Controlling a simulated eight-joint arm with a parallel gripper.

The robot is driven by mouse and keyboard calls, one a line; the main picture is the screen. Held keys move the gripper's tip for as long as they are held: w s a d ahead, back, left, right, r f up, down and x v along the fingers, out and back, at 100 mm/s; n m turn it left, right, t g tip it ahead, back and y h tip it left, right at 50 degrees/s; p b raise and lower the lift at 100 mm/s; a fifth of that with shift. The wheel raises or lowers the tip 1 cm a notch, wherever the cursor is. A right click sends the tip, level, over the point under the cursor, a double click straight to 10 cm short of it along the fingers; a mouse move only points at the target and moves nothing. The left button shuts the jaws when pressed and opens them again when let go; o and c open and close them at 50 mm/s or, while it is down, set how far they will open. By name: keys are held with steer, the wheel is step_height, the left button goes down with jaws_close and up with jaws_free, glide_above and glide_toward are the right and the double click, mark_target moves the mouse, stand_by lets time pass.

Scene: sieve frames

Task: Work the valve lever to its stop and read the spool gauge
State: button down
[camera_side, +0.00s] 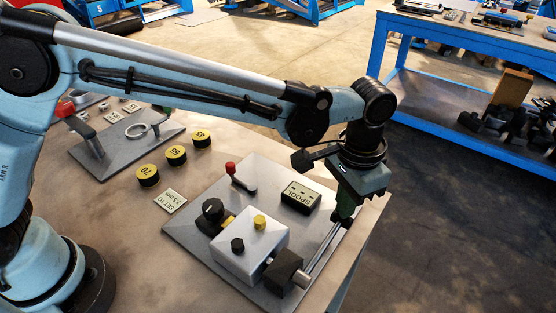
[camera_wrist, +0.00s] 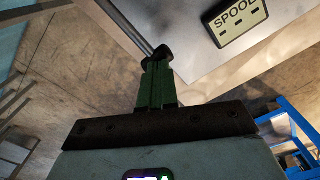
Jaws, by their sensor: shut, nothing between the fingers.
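The long silver valve lever (camera_side: 320,247) slants up and right from a dark block on the grey valve plate (camera_side: 190,236). In the wrist view its rod (camera_wrist: 124,25) runs down to a dark knob. My gripper (camera_side: 342,214) points down at the lever's far end. Its green fingers (camera_wrist: 157,68) are shut and empty, right at the knob; I cannot tell whether they touch it. The spool gauge (camera_side: 300,197) is a pale plate in a black case, left of my gripper. In the wrist view the gauge (camera_wrist: 236,20) reads SPOOL above small dark windows, with no legible value.
A red-knobbed lever (camera_side: 233,175) and a grey valve block (camera_side: 248,243) stand on the plate. Several yellow-topped discs and a SET TO card (camera_side: 171,201) lie left. The table's right edge is close to my gripper. A blue bench (camera_side: 460,60) stands beyond the floor.

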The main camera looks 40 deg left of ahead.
steer(key=shift+f, duration=0.15)
steer(key=shift+w+f, duration=0.1)
steer(key=shift+f, duration=0.6)
stand_by(0.3)
steer(key=shift+f, duration=0.25)
stand_by(0.5)
steer(key=shift+r, duration=1.5)
